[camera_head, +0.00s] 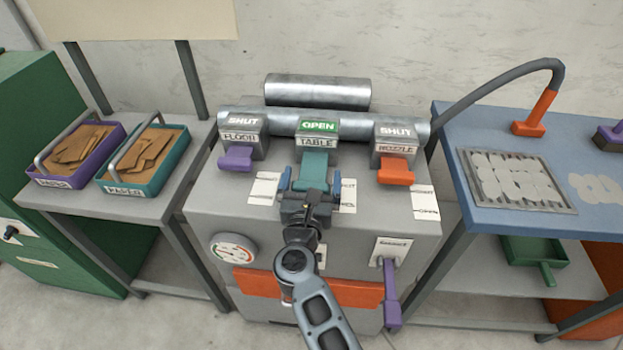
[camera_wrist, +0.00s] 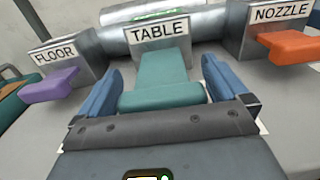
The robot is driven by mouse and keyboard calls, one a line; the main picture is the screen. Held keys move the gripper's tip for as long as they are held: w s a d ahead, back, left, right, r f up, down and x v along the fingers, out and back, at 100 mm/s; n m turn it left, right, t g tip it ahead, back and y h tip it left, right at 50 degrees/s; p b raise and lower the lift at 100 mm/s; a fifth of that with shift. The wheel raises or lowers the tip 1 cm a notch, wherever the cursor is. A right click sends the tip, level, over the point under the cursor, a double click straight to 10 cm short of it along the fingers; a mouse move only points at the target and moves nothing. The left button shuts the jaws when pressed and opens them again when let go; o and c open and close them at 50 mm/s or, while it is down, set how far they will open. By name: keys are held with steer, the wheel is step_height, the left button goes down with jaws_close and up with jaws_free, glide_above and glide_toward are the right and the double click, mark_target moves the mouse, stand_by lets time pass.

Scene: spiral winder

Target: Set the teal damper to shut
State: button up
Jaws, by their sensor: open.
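The teal damper (camera_head: 314,170) is the middle one of three on the grey machine. Its block reads TABLE, and the green sign (camera_head: 319,126) above it reads OPEN. In the wrist view the teal handle (camera_wrist: 163,80) sticks out towards me. My gripper (camera_head: 311,182) is at the handle's near end, its blue fingers spread on both sides of it. In the wrist view the open fingers (camera_wrist: 164,92) stand left and right of the handle, with gaps at their tips. Whether either finger touches the handle lower down, I cannot tell.
A purple FLOOR damper (camera_head: 235,163) at left and an orange NOZZLE damper (camera_head: 397,171) at right both read SHUT. Metal pipes (camera_head: 318,92) run behind. A gauge (camera_head: 233,250) and a purple lever (camera_head: 391,295) are on the machine's front. Side tables flank it.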

mark_target(316, 150)
steer(key=shift+c, duration=0.3)
steer(key=c, duration=1.2)
steer(key=shift+o, duration=0.2)
steer(key=w+b, duration=0.3)
steer(key=w, duration=0.2)
steer(key=shift+w+d+f, duration=0.1)
steer(key=shift+f, duration=0.05)
steer(key=shift+w+b, duration=0.3)
steer(key=shift+r, duration=0.25)
steer(key=o, duration=1.2)
steer(key=shift+w, duration=0.15)
